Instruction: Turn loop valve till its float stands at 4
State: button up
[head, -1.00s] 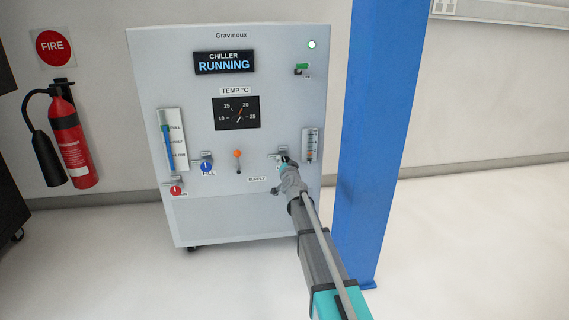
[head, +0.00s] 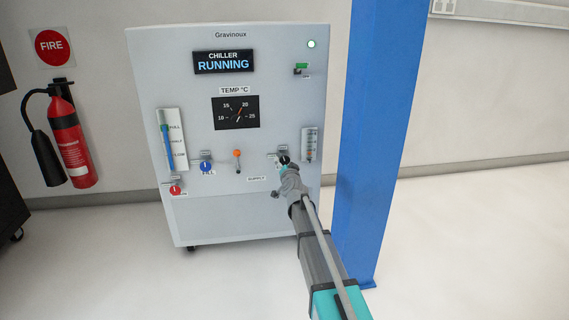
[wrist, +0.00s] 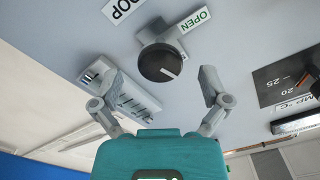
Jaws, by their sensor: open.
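The loop valve has a round black knob (wrist: 162,62) with a white line, beside the OPEN and "...OP" labels in the wrist view. In the head view the knob (head: 283,160) sits low on the chiller's right side. The float gauge (head: 310,145) is just right of it, and also shows in the wrist view (wrist: 118,90), partly behind a finger. Its float reading is too small to tell. My gripper (wrist: 156,83) is open and empty, its fingers apart on both sides of the knob and short of it. In the head view my gripper (head: 284,178) is just below the knob.
The chiller panel (head: 220,215) also carries a blue FILL knob (head: 208,167), an orange-topped SUPPLY lever (head: 238,160), a red knob (head: 175,190) and a temperature dial (head: 236,113). A blue post (head: 375,150) stands close right of my arm. A fire extinguisher (head: 68,140) hangs at left.

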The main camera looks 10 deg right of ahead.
jog(key=s, duration=0.9)
jog(key=shift+s, duration=0.4)
jog(key=shift+s+a, duration=0.1)
jog(key=s+a+f+n+g+y+p, duration=0.1)
jog(key=s+a+n+g+y+p, duration=0.15)
jog(key=s+g+p, duration=0.35)
jog(key=s+a+f+n+g+y+p, duration=0.1)
jog(key=s+a+n+g+p, duration=0.15)
jog(key=s+p, duration=0.4)
jog(key=s+d+r+n+g+h+p, duration=0.1)
jog(key=s+d+g+p, duration=0.15)
jog(key=s, duration=0.45)
jog(key=s+d+r+g+h+p, duration=0.1)
jog(key=s+g+p, duration=0.25)
jog(key=s, duration=0.35)
jog(key=s+d+r+n+g+h+p, duration=0.1)
jog(key=s+d+r+g+h+p, duration=0.1)
jog(key=s+g, duration=0.35)
notch_tip(320, 180, up, 37)
jog(key=s+t+p, duration=0.1)
jog(key=t+p, duration=0.1)
jog(key=p, duration=3.4)
jog(key=shift+a+f+p, duration=0.15)
jog(key=shift+a+p, duration=0.05)
jog(key=shift+p, duration=0.2)
jog(key=shift+y, duration=0.25)
